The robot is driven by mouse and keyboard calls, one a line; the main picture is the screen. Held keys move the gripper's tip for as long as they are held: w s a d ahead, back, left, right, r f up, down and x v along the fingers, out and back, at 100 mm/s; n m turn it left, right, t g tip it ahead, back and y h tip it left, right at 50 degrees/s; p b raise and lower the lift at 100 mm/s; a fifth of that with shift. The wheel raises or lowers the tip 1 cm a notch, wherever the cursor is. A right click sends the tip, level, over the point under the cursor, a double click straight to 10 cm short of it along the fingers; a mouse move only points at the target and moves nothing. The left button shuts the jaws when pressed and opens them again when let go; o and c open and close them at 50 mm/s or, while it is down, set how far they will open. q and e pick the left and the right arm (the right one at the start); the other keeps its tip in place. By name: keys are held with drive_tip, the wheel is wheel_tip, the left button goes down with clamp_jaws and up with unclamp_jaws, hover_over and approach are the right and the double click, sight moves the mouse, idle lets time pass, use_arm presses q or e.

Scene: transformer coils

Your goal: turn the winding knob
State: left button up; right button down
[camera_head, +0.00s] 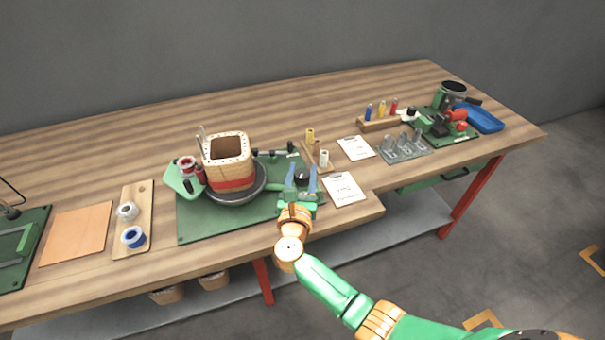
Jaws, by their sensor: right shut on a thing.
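The winding machine stands on a green base plate (190,228) in the middle of the bench. It carries a square wooden coil former (228,152) with a red band, on a dark round turntable (238,198). A dark round knob (302,174) sits at the right end of the machine. My right gripper (301,178) reaches in from the lower right, with its two blue fingers around the knob, shut on it. The fingers hide part of the knob. My left gripper is not in view.
Left are a wooden board with spools (133,236) and an orange-brown sheet (76,234). Right are white note cards (343,189), a rack with coloured pegs (381,118), a second green machine (443,122) and a blue tray (482,118). The bench's back strip is clear.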

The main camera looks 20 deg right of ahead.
sight(302, 180)
idle(0.3)
drive_tip(key=shift+c, duration=1.6)
unclamp_jaws()
drive_tip(key=v, duration=0.7)
drive_tip(key=shift+s, duration=0.1)
drive_tip(key=shift+f, duration=0.15)
